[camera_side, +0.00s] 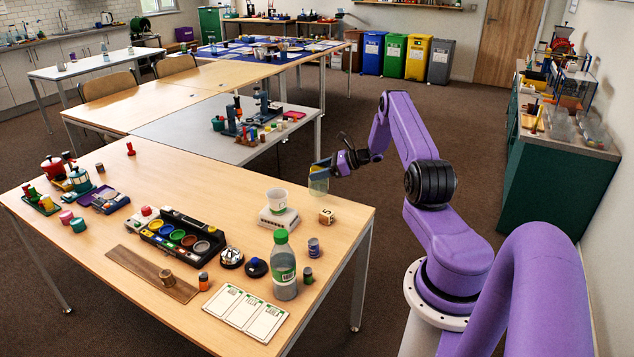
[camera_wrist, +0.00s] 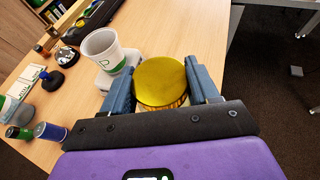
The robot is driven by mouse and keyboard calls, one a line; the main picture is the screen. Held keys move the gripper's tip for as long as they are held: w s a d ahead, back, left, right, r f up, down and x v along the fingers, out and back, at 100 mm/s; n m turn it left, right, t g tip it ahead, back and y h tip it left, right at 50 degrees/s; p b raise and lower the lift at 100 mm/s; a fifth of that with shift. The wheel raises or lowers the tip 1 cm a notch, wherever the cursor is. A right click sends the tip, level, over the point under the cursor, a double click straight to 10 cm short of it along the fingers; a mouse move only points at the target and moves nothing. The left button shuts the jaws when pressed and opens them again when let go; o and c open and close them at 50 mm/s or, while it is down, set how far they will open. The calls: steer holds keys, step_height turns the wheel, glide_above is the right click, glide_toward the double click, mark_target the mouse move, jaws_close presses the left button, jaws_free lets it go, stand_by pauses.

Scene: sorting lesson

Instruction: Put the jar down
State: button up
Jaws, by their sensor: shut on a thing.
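The jar (camera_wrist: 161,82) has a round yellow-gold lid, seen from above in the wrist view. My gripper (camera_wrist: 163,88) is shut on it, with a blue finger on each side. In the side view the jar (camera_side: 318,184) looks like a clear yellowish cylinder. There my gripper (camera_side: 322,172) holds it upright at the right edge of the near wooden table (camera_side: 345,215). I cannot tell exactly how high the jar is above the table or whether it is over the tabletop.
A white cup (camera_side: 277,201) stands on a small scale (camera_side: 279,218) left of the jar. The tabletop's right edge is close. Bare wood shows behind the scale.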

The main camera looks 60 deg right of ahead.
mark_target(317, 181)
steer(key=shift+w+d+f, duration=0.3)
steer(key=shift+w+f, duration=0.05)
steer(key=shift+f, duration=0.2)
steer(key=shift+w+d+f, duration=0.3)
steer(key=shift+w+f, duration=0.05)
steer(key=shift+f, duration=1.7)
steer(key=shift+f, duration=0.1)
steer(key=o, duration=1.5)
